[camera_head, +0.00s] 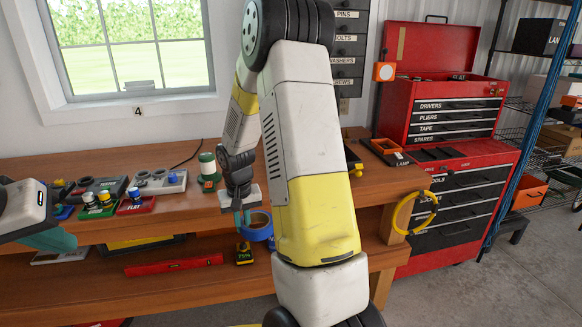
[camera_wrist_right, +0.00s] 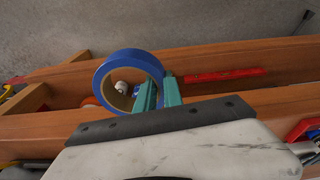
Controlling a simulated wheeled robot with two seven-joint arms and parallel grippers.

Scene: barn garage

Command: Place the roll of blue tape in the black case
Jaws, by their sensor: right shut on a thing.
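The roll of blue tape (camera_head: 260,228) hangs from my right gripper (camera_head: 247,219) at the workbench's front edge, above the lower shelf. In the right wrist view the roll (camera_wrist_right: 105,72) is a blue ring with a tan core. The teal fingers of my right gripper (camera_wrist_right: 160,92) are shut on one side of its rim. My left gripper (camera_head: 52,240) is at the far left, partly over the bench; its finger gap is not clear. I cannot clearly identify the black case; a black, yellow-edged object (camera_head: 146,243) lies partly hidden below the benchtop.
The benchtop (camera_head: 185,220) holds several small devices at left and a green-and-white spool (camera_head: 208,170). A red level (camera_head: 173,264) lies on the lower shelf. A yellow ring (camera_head: 397,214) hangs at the bench's right end, near the red tool chest (camera_head: 460,165).

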